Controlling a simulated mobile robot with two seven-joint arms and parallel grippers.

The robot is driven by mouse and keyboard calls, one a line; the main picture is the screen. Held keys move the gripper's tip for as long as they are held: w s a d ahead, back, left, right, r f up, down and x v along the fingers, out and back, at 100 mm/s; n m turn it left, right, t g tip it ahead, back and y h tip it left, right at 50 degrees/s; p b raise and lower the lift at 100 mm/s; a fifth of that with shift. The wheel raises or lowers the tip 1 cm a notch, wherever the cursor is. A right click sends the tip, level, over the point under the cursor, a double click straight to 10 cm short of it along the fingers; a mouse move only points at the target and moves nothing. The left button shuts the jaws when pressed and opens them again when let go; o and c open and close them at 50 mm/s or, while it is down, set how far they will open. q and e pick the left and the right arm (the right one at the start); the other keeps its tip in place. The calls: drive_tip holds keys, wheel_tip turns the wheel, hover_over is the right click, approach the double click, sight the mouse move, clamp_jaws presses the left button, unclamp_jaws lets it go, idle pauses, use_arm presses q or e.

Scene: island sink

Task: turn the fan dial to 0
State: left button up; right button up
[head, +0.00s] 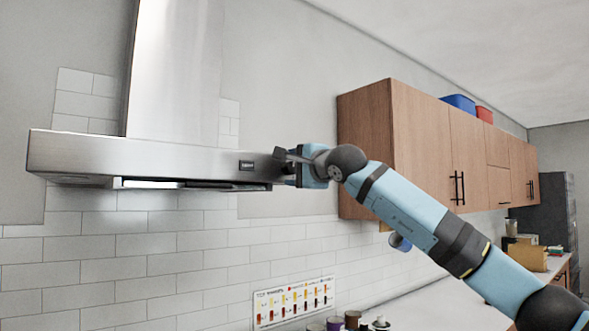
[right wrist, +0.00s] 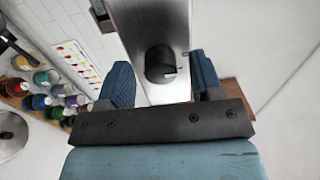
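The fan dial (right wrist: 160,64) is a dark round knob on the front face of the steel range hood (head: 140,158). A small light mark shows on the knob's edge in the right wrist view, but I cannot read a number. My right gripper (head: 287,167) is at the right end of the hood front. In the right wrist view its two blue-grey fingers are spread apart, one on each side of the dial, with visible gaps. In the head view the gripper hides the dial or makes it hard to tell. My left gripper is not in view.
Wooden wall cabinets (head: 365,145) stand close to the right of my arm. Below are a colored chart (head: 293,302) and several jars (right wrist: 45,78).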

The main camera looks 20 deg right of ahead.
drive_tip(key=b+v, duration=0.3)
drive_tip(key=v, duration=1.1)
drive_tip(key=shift+w+f, duration=0.1)
drive_tip(key=shift+f, duration=0.05)
